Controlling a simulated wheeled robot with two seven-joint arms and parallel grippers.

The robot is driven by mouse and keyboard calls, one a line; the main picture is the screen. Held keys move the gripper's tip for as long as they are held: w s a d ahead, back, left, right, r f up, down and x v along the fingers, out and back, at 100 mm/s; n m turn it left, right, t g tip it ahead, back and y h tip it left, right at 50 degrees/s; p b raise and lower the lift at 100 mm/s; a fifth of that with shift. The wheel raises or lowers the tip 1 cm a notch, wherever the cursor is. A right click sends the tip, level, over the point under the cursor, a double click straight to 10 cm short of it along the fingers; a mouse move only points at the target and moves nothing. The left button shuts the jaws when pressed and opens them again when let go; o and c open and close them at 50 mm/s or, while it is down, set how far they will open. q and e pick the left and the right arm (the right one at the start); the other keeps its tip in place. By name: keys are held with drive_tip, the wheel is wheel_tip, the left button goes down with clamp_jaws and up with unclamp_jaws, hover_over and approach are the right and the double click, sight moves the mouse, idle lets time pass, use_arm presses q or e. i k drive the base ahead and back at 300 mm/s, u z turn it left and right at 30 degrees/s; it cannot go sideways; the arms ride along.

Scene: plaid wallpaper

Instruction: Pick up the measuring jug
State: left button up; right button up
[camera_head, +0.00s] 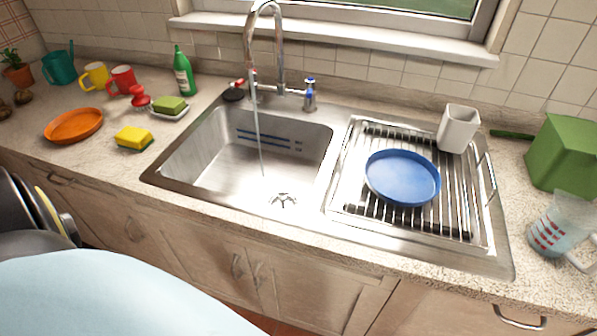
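The measuring jug (562,226) is clear with red markings on its side. It stands upright on the countertop at the far right, right of the drying rack, with its handle toward the lower right and partly cut off by the picture edge. Neither my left gripper nor my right gripper is in view.
A green box (563,155) stands just behind the jug. A sink (255,165) with running water is in the middle. A rack (455,200) holds a blue plate (402,178) and a white cup (458,129). Mugs, sponge and an orange plate (73,125) lie left.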

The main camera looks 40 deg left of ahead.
sight(569, 219)
drive_tip(key=k, duration=0.4)
drive_tip(key=z, duration=0.95)
drive_tip(key=i, duration=0.95)
drive_tip(key=u, duration=0.85)
